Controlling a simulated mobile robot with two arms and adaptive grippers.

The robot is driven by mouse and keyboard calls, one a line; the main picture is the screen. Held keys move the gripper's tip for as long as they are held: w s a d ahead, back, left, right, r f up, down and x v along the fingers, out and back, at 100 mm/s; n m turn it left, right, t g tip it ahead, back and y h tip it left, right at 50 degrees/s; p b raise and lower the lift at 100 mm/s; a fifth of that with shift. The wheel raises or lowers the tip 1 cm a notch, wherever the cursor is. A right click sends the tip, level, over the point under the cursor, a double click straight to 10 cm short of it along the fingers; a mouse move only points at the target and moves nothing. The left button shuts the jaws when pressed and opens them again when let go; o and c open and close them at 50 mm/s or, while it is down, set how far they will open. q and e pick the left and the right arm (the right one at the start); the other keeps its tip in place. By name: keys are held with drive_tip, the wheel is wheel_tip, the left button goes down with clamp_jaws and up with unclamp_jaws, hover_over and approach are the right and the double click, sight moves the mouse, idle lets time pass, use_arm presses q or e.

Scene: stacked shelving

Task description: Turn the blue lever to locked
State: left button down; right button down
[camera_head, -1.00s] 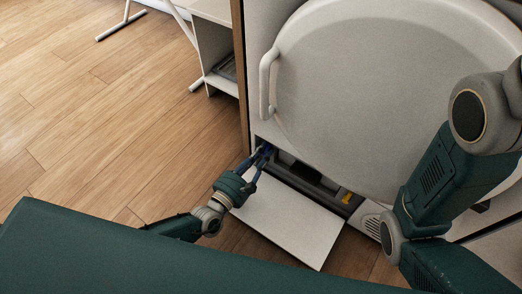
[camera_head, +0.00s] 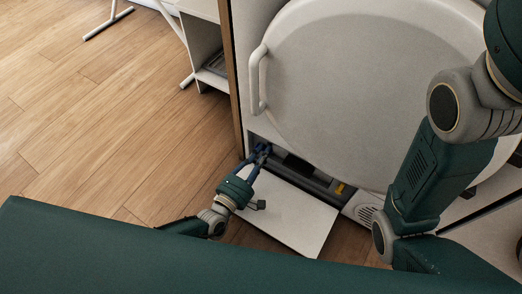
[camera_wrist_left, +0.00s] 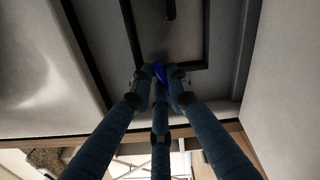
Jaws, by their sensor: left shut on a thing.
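My left gripper (camera_head: 262,150) reaches into the left end of the low recess (camera_head: 318,183) under the round door. It also shows in the left wrist view (camera_wrist_left: 161,80), with its fingers closed around the lever. In the head view the lever cannot be told apart from the dark blue fingers. My right gripper is not in view; only my right arm shows at the right.
A white flap (camera_head: 290,222) lies folded down in front of the recess. The large round door (camera_head: 375,90) with its handle (camera_head: 257,80) is above. A yellow piece (camera_head: 340,188) sits at the recess's right end. Wood floor (camera_head: 120,130) is open at left.

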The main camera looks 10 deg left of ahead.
use_arm(q)
drive_tip(key=shift+s+d+f+m, duration=0.15)
drive_tip(key=shift+f+m, duration=0.2)
drive_tip(key=shift+m, duration=0.75)
drive_tip(key=shift+d+f+m, duration=0.1)
drive_tip(key=shift+f+m, duration=0.25)
drive_tip(key=shift+m, duration=0.75)
drive_tip(key=c, duration=1.9)
unclamp_jaws()
drive_tip(key=shift+c, duration=0.2)
